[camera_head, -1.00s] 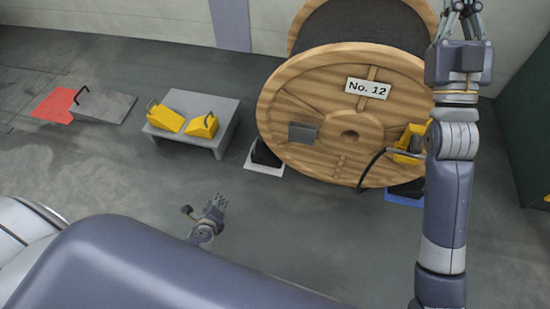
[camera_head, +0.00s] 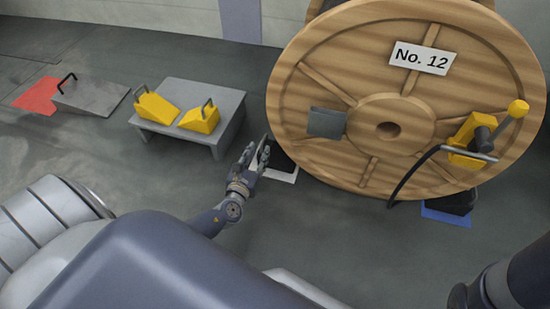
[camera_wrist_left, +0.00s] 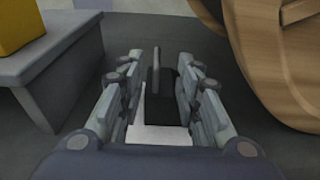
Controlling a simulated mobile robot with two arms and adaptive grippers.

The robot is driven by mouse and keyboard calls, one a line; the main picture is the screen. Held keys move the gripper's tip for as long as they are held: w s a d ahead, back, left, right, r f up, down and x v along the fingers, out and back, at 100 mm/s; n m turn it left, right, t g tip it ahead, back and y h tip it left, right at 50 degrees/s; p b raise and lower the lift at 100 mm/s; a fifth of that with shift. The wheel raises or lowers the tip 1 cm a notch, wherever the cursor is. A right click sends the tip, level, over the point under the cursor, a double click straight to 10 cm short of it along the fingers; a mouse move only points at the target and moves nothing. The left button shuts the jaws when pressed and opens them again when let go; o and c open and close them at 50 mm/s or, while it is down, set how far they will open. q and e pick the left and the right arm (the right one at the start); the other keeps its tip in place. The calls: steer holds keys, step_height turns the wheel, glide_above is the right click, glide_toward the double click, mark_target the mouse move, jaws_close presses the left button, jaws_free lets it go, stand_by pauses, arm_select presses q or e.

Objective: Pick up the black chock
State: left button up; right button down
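A black chock (camera_head: 284,160) stands on a white mat (camera_head: 285,178) at the left foot of the wooden reel (camera_head: 400,165). In the left wrist view the black chock (camera_wrist_left: 161,108) shows between the fingers, its upright handle facing me, with the white mat (camera_wrist_left: 155,134) under it. My left gripper (camera_head: 257,156) is open, with fingers on both sides of the chock and visible gaps; whether they touch it I cannot tell. Another black chock (camera_head: 455,201) sits on a blue mat (camera_head: 446,216) at the reel's right foot. My right gripper is out of view.
A grey low table (camera_head: 228,105) with two yellow chocks (camera_head: 155,107) stands left of the reel. A grey ramp-shaped block with a handle (camera_head: 92,97) lies by a red mat (camera_head: 37,95). Floor before the reel is clear.

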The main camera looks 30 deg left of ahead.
mark_target(264, 139)
arm_select(q)
steer(key=shift+x, duration=1.05)
steer(key=b+x, duration=0.1)
steer(key=x, duration=0.1)
steer(key=b+x, duration=0.2)
steer(key=x, duration=0.1)
steer(key=shift+w+a, duration=0.15)
steer(key=shift+a, duration=0.15)
steer(key=shift+c, duration=0.6)
jaws_close()
steer(key=shift+r, duration=0.15)
